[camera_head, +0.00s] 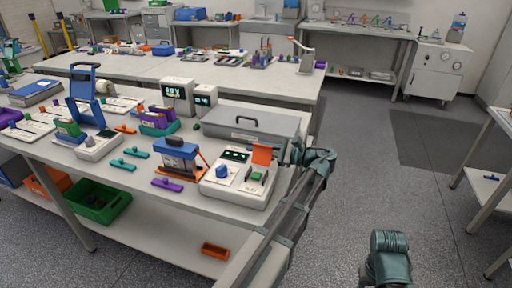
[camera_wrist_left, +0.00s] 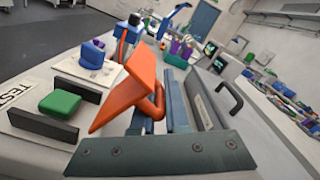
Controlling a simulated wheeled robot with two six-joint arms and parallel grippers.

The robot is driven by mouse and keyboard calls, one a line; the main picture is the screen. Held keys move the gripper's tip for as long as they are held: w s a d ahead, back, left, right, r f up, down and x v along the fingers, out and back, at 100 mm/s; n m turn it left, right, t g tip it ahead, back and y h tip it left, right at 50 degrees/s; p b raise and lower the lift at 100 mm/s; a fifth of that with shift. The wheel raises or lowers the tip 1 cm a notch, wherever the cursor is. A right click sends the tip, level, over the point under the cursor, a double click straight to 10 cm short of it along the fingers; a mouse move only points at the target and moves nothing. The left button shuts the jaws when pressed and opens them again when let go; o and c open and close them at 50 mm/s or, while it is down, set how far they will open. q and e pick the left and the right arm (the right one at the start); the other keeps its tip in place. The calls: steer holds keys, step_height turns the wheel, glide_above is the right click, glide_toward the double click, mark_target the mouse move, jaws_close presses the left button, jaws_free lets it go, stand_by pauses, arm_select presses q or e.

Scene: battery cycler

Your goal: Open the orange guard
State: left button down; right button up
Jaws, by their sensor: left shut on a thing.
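The orange guard (camera_head: 264,154) stands raised at the back right of a white cycler box (camera_head: 235,188) on the near bench. In the left wrist view, the guard (camera_wrist_left: 124,88) is a tilted orange plate with a loop-like handle. My left gripper (camera_head: 296,152) is at the guard's right edge and is shut on it, with the handle between its fingers (camera_wrist_left: 168,104). A green button (camera_wrist_left: 60,104) and a blue knob (camera_wrist_left: 92,52) show on the box, uncovered by the guard.
A grey case (camera_head: 250,126) with a handle lies just behind the box. A blue and orange device (camera_head: 180,158) stands to its left. The bench's right edge is close to my left arm. Open floor (camera_head: 430,140) lies to the right.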

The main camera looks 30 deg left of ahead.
arm_select(q)
steer(key=shift+s+d+r+n+p, duration=0.1)
steer(key=shift+s+r+n+p, duration=0.15)
steer(key=shift+n, duration=0.35)
steer(key=shift+s+d+r+n+p, duration=0.15)
steer(key=shift+r+n, duration=0.1)
steer(key=shift+n, duration=0.35)
steer(key=shift+a, duration=0.1)
steer(key=c, duration=1.2)
jaws_free()
steer(key=v, duration=1.3)
steer(key=shift+d, duration=0.4)
steer(key=shift+f, duration=0.1)
